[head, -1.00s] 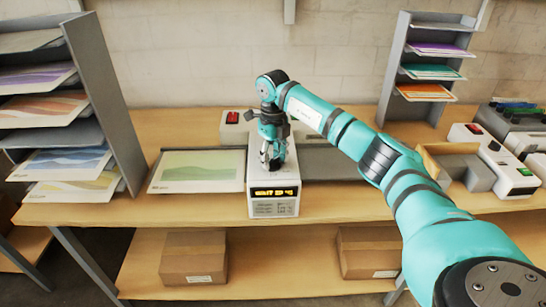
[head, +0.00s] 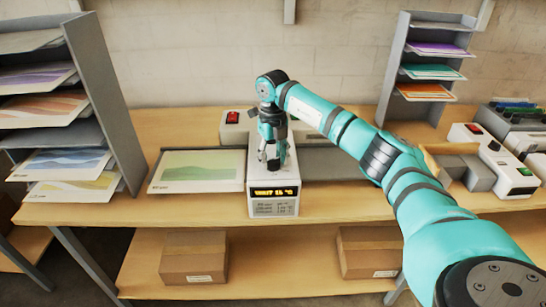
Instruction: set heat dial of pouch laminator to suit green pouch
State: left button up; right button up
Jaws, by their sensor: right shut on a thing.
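The pouch laminator stands mid-table, with its white control box (head: 285,207) facing me. A lit amber display (head: 274,192) is on its front, with text too small to read surely, and a small printed table is below it. The green pouch (head: 200,165), a sheet with a green hill picture, lies flat on the left of the laminator. My left gripper is out of view.
A sheet rack (head: 104,90) stands at the left, and a rack with coloured pouches (head: 432,70) at the back right. A red switch (head: 232,117) is on the laminator's back left. Other machines (head: 505,160) stand at the right. Cardboard boxes (head: 193,257) sit on the lower shelf.

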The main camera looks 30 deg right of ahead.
aim_at(273, 160)
jog(key=o, duration=1.2)
jog(key=shift+c, duration=0.2)
jog(key=shift+r, duration=0.1)
notch_tip(273, 160, up, 12)
